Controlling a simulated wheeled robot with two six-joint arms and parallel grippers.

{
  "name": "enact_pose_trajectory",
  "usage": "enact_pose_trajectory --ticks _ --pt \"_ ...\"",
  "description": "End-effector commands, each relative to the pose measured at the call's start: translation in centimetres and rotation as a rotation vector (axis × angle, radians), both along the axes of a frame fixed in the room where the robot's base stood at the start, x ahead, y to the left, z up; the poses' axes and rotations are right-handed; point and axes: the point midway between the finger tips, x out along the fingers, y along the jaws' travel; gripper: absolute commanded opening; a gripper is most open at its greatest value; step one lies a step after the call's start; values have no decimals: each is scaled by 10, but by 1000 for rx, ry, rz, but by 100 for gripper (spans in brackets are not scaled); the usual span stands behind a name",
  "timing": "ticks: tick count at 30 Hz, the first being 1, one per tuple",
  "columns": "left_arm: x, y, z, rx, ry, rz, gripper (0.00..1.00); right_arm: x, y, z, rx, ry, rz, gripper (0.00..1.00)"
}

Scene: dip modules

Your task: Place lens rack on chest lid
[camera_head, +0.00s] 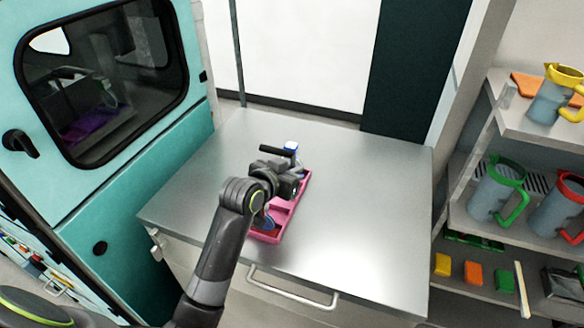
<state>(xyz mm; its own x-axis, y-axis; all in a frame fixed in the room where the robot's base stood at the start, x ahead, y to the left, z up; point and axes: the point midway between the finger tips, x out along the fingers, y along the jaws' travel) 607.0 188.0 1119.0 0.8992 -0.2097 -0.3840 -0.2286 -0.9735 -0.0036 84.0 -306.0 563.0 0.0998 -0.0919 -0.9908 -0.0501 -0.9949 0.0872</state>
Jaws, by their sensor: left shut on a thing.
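The chest lid (365,230) is a flat grey metal top in the middle of the head view. The lens rack (283,216) is a pink tray, over or on the lid near its middle; I cannot tell whether it touches the lid. A blue and white piece (291,147) shows at its far end and a dark blue round piece (262,222) at its near end. My left gripper (289,170) is shut on the rack, and my arm hides much of its left side. My right gripper is not in view.
A teal cabinet (165,170) with a dark window stands at the left. A shelf unit (470,225) at the right holds jugs with green (500,190), red (558,212) and yellow (557,95) rims. The right part of the lid is clear.

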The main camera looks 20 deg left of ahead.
Motion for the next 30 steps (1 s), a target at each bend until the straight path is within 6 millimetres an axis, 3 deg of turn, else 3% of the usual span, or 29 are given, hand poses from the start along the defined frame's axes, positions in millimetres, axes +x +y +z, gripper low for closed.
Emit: enact_pose_trajectory --ticks 9,10,14,24,30 --pt "0 0 -1 0 -5 0 0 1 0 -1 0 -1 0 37" --pt "0 0 -2 0 -2 0 14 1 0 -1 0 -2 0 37" --pt "0 0 -2 0 -1 0 31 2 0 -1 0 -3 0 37" --pt "0 0 2 0 -2 0 32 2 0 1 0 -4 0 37" --pt "-16 4 6 0 -3 1 32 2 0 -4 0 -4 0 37"
